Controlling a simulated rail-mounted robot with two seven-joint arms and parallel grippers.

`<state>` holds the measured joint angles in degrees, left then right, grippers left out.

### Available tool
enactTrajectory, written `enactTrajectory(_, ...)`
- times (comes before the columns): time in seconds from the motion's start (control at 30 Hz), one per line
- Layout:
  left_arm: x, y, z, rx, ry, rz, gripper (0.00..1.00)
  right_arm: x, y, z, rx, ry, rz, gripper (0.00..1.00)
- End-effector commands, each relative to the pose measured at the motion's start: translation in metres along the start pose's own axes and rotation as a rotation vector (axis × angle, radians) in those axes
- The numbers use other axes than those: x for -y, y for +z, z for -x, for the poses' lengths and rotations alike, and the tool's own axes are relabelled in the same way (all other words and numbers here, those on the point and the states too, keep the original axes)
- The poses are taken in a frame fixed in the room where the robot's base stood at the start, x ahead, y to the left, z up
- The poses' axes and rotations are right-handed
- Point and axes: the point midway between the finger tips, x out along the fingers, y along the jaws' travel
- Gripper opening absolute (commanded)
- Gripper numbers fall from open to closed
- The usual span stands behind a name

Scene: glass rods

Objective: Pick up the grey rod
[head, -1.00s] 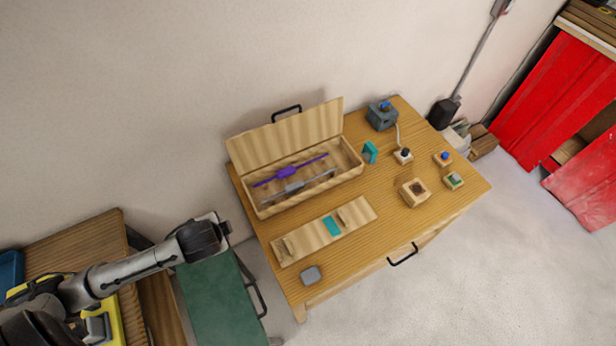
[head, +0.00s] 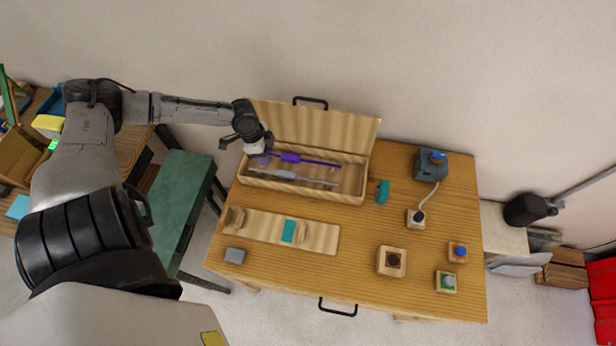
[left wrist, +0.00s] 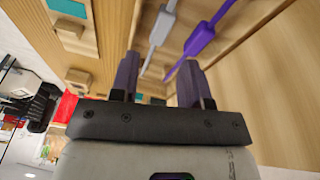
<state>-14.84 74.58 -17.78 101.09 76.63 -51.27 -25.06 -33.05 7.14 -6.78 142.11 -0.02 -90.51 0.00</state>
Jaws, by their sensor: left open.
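The grey rod (head: 286,175) lies in the open wooden box (head: 350,196), with a wider block at its middle. The purple rod (head: 291,157) lies behind it, nearer the lid. My left gripper (head: 263,157) is over the left end of the box, near the rods' left ends, open and empty. In the left wrist view its two fingers (left wrist: 158,80) stand apart. The grey rod (left wrist: 163,25) and purple rod (left wrist: 200,40) both run toward the gap between them; their near ends are partly hard to make out. My right gripper is not in view.
The box lid (head: 330,130) stands open behind the box. A wooden rack (head: 262,232) with a teal patch is in front, beside a grey block (head: 235,256). A teal piece (head: 383,192), a grey device (head: 429,164) and several small button blocks stand right. The front middle is clear.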

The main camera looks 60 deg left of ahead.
Motion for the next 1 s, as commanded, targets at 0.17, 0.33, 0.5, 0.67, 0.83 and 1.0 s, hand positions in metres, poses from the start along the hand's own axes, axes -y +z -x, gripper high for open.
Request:
enactTrajectory(0.17,-0.001,-0.022,0.001,-0.137,0.003,-0.065,0.43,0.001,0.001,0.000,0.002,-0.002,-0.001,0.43)
enactTrajectory(0.33,0.002,-0.027,-0.002,-0.162,-0.021,-0.142,0.43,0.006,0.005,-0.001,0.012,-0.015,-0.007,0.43)
enactTrajectory(0.5,0.001,-0.031,-0.024,-0.165,-0.021,-0.154,0.43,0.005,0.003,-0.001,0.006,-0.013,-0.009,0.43)
enactTrajectory(0.67,0.002,-0.035,-0.049,-0.163,-0.021,-0.153,0.43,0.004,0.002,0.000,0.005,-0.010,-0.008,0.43)
enactTrajectory(0.83,0.002,-0.038,-0.071,-0.160,-0.021,-0.153,0.43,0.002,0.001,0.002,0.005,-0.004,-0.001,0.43)
enactTrajectory(1.0,0.002,-0.040,-0.082,-0.158,-0.020,-0.155,0.43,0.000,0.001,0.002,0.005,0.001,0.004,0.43)
